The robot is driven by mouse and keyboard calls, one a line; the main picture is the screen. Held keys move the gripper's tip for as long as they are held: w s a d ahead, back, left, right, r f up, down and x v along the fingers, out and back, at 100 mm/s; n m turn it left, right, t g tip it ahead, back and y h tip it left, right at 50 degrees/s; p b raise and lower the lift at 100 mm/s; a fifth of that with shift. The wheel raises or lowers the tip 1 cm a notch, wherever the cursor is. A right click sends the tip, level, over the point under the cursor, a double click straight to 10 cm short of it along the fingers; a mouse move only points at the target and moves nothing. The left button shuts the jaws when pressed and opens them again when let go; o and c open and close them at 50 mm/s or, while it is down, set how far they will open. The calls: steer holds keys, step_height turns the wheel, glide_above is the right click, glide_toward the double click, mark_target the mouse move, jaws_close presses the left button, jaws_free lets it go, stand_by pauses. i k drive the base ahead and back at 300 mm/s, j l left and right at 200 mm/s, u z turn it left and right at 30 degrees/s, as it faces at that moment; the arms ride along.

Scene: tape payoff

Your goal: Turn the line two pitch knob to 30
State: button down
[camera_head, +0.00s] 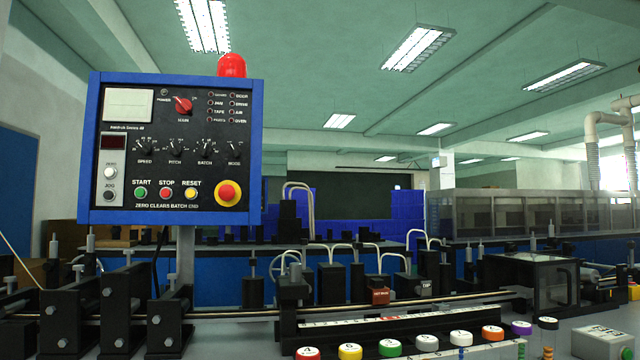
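A control panel (92,140) with a dark face and blue frame stands at the left. Its middle row has black knobs labelled SPEED (144,147), PITCH (175,147), BATCH (205,147) and MODE (234,147). The scale numbers and pointer of the PITCH knob are too small to read. I cannot tell from the panel which line it belongs to. My gripper is not in view.
The panel also has a red main switch (183,105), START (140,193), STOP (165,193) and RESET (190,193) buttons, and a large red button (228,192). Black machine brackets (62,322) and a long rail (400,305) fill the space below.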

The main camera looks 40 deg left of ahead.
mark_target(175, 149)
steer(key=u, duration=2.2)
steer(key=j, duration=0.25)
steer(key=i, duration=0.05)
